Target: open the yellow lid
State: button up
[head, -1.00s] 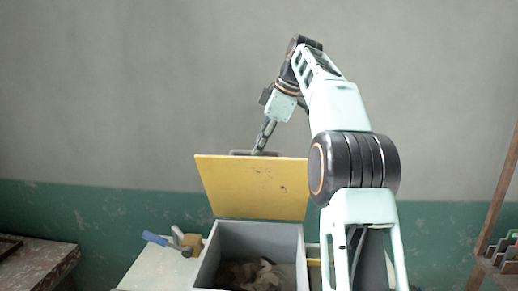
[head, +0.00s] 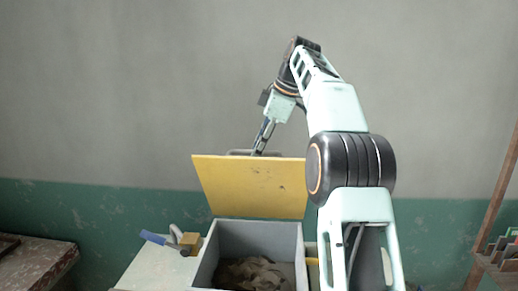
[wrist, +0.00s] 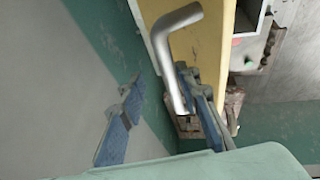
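The yellow lid (head: 252,186) stands raised, close to upright, at the back of a grey box (head: 258,233) whose mouth is open. A grey bar handle (head: 238,152) sits at the lid's top edge; in the wrist view the silver handle (wrist: 172,62) bends beside the lid's yellow face (wrist: 215,45). My gripper (head: 258,152) is at the handle, above the lid's top edge. In the wrist view my gripper (wrist: 158,80) has its blue-padded fingers spread apart. The handle lies close to the right finger, clear of the left one; whether it touches is unclear.
Brown crumpled clay trimmings (head: 255,273) lie in the box. A blue-handled tool (head: 155,238) and a yellowish block (head: 190,242) are on the pale top to the left. A shelf rack (head: 498,250) stands at right. A wall is close behind the lid.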

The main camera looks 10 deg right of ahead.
jog(key=shift+r, duration=0.15)
jog(key=v, duration=0.3)
jog(key=shift+d, duration=0.15)
jog(key=s+d, duration=0.8)
jog(key=shift+s+d, duration=0.1)
jog(key=shift+d, duration=0.15)
dwell(0.4)
